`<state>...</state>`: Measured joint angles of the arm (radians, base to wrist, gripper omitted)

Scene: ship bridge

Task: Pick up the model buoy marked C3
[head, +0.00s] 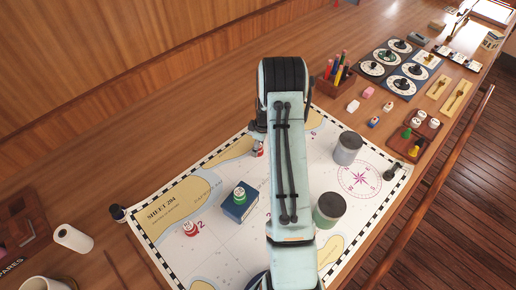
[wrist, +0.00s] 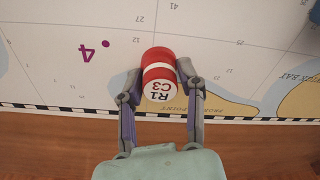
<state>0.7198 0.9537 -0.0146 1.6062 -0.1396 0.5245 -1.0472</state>
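The model buoy marked C3 (wrist: 159,75) is red with a white band and a white top reading R1 C3. It stands between the two fingers of my gripper (wrist: 159,72) in the wrist view, with a finger against each side. My gripper looks shut on it. It appears on or just over the chart (wrist: 215,50); I cannot tell if it is lifted. In the head view the buoy (head: 259,152) shows small and red below my gripper (head: 258,145), left of my arm, which hides part of the chart.
On the chart, a green buoy (head: 240,194) sits on a blue book (head: 238,209), and another red buoy (head: 190,228) stands left. A pen box (head: 335,84) is behind. A wall runs along the back left.

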